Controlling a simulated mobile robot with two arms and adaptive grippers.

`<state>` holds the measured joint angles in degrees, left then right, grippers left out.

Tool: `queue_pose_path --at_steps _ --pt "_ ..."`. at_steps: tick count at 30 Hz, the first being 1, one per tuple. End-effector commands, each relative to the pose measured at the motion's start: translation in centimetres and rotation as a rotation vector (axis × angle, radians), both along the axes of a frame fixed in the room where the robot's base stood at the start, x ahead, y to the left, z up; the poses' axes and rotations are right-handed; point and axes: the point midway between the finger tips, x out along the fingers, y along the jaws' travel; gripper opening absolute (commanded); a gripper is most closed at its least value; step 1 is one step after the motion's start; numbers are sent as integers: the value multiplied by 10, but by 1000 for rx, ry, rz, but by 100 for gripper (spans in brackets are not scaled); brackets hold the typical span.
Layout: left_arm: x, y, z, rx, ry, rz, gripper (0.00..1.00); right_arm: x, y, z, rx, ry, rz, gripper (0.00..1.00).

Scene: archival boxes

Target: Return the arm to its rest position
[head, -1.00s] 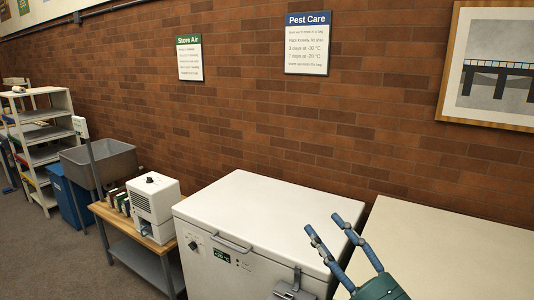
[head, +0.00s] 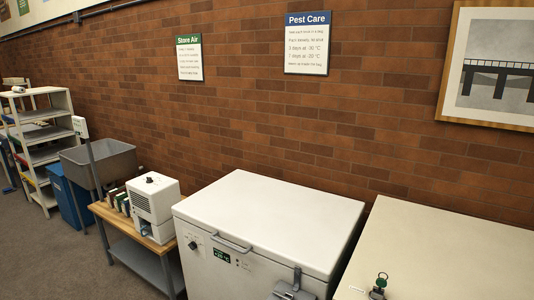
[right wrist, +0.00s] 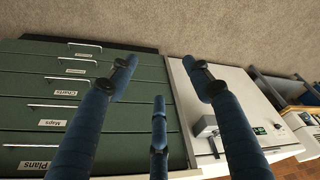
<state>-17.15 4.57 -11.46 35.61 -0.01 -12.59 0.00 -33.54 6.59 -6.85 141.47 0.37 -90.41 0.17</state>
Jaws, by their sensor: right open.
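My right gripper (right wrist: 165,75) shows only in the right wrist view. Its blue jointed fingers are spread apart with nothing between them. Beyond them are the front of a green drawer cabinet (right wrist: 28,112) on the left and the white chest freezer (right wrist: 183,88) on the right. The gripper does not show in the head view. My left gripper is in neither view.
In the head view the closed white freezer (head: 270,215) stands beside a cream cabinet top (head: 450,245). A small green-and-dark item (head: 379,285) sits near that top's front edge. A wooden bench (head: 120,222) holds a white device (head: 154,200). Grey floor (head: 50,260) is clear at left.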

Motion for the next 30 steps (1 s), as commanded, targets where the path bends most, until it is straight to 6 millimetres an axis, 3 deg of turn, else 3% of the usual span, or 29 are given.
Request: queue_pose_path --at_steps 3,11,16,20,24,30 --pt "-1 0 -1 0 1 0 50 11 0 -37 -8 10 4 50" --pt "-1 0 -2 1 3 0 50 16 1 -125 -11 45 10 50" --pt "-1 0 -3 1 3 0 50 3 1 -208 -14 78 18 50" --pt "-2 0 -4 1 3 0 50 -24 -3 -277 -18 109 24 50" --pt "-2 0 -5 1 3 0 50 -67 -9 -342 -23 143 32 50" --pt "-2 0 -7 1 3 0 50 -137 -22 -403 -28 182 41 50"
